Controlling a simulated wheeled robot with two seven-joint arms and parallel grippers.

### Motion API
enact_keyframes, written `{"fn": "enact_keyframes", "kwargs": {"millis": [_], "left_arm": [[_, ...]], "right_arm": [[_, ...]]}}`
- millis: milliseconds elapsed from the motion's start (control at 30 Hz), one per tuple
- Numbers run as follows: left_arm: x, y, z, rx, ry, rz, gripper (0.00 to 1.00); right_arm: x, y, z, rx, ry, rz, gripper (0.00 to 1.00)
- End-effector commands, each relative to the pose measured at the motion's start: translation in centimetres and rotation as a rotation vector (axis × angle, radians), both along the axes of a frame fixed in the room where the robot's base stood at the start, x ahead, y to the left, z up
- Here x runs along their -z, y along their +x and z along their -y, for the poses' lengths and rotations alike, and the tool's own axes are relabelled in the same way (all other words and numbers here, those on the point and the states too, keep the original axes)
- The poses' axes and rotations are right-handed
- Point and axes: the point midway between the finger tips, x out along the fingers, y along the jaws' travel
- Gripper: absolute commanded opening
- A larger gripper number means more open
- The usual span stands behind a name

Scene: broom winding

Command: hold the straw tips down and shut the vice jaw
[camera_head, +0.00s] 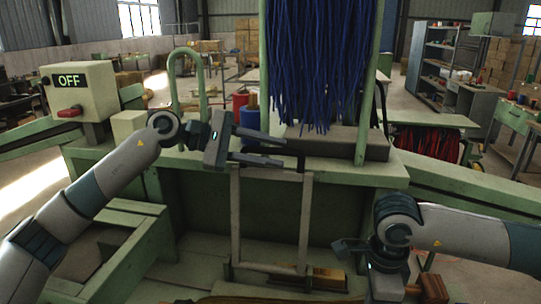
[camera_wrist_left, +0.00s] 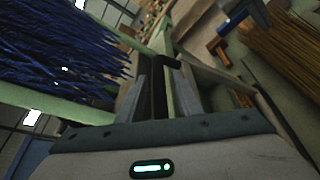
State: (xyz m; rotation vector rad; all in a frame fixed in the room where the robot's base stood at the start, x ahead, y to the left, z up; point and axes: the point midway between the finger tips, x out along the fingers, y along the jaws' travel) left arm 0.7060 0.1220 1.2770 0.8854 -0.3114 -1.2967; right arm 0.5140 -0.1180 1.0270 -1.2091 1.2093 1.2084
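My left gripper (camera_head: 282,150) has its two fingers spread above a grey upright frame (camera_head: 306,215) at the bench front. In the left wrist view, a dark bar (camera_wrist_left: 160,88) shows between these fingers, with no clear grip on it. I cannot tell whether the bar is the vice jaw's handle. Tan straw (camera_head: 275,299) shows along the bottom edge; in the left wrist view it is a bundle at upper right (camera_wrist_left: 286,45). My right gripper (camera_head: 385,285) points down at lower right, beside a brown wooden block (camera_head: 432,288). Its fingertips are unclear.
Blue strands (camera_head: 318,65) hang in a green frame above the bench. A control box (camera_head: 80,90) reading OFF with a red switch stands at left. A green hoop (camera_head: 187,75) and red and blue spools (camera_head: 249,118) stand behind my left gripper.

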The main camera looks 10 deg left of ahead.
Motion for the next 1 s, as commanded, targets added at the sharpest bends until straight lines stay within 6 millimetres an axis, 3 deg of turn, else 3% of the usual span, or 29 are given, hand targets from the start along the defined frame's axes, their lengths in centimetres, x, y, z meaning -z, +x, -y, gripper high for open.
{"fn": "enact_keyframes", "kwargs": {"millis": [33, 100, 133, 567, 767, 1000], "left_arm": [[0.0, 0.0, 0.0, 0.0, 0.0, 0.0, 0.21], [0.0, 0.0, 0.0, 0.0, 0.0, 0.0, 0.04], [0.0, 0.0, 0.0, 0.0, 0.0, 0.0, 0.0], [0.0, -0.8, 0.0, 0.0, 0.001, 0.025, 0.0], [-0.1, -2.8, -0.1, 0.001, 0.002, 0.083, 0.0], [-0.2, -6.9, -0.1, 0.003, 0.003, 0.137, 0.0]], "right_arm": [[0.1, 0.0, 0.0, 0.0, -0.001, -0.001, 0.0], [0.1, 0.0, 0.0, 0.0, -0.001, -0.001, 0.0], [0.1, 0.0, 0.0, 0.0, -0.001, -0.001, 0.0], [0.1, 0.0, 0.0, 0.0, -0.001, -0.001, 0.0], [0.1, 0.0, 0.0, 0.001, -0.001, -0.001, 0.0], [0.1, 0.0, 0.1, 0.001, -0.001, -0.001, 0.0]]}}
